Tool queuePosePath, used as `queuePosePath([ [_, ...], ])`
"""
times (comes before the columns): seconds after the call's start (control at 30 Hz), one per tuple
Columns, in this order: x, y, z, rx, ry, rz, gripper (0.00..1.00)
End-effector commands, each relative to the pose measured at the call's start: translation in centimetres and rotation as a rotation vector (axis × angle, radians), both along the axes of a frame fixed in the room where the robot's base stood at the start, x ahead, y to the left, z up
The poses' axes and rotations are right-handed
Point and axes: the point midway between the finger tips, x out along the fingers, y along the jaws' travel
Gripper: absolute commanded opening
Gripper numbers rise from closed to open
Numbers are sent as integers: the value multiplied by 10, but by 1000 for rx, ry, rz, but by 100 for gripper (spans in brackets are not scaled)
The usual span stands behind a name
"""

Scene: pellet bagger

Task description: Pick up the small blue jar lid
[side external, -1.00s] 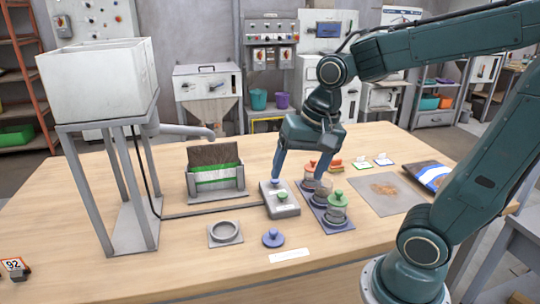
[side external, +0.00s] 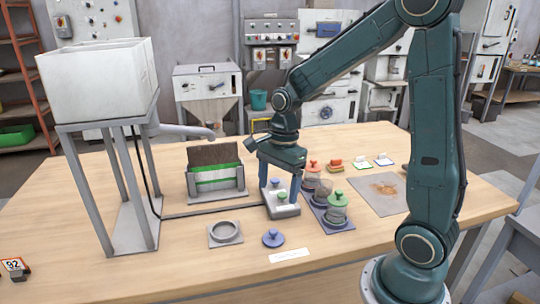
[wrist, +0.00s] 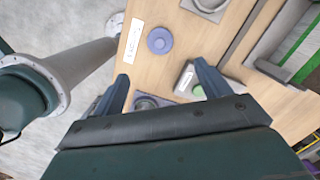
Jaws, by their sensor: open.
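The small blue jar lid (side external: 273,238), a round disc with a knob on top, lies on the wooden table in front of the grey button box (side external: 283,211). It also shows in the wrist view (wrist: 160,40), beyond my fingertips. My gripper (side external: 278,195) points down, open, with its fingers in front of and around the button box in the side view. I cannot tell its exact height. The lid is clear of both fingers, and nothing is seen between them in the wrist view (wrist: 163,83) except the table and things on it.
A tray with jars stands right of the button box, including a green-lidded jar (side external: 337,207) and a red-lidded one (side external: 313,170). A square plate with a ring (side external: 225,233) lies left of the lid. A white label strip (side external: 289,255) lies in front.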

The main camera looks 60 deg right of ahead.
Motion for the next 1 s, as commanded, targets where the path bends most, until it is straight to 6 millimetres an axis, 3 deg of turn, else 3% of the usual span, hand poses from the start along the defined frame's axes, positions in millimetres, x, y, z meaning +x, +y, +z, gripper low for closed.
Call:
queuePosePath([
  [0.23, 0, 2, -15, 1, 3, 3, 76],
  [0.7, 1, 9, -76, 1, 3, 4, 76],
  [1.0, 2, 11, -85, -1, 0, 4, 76],
])
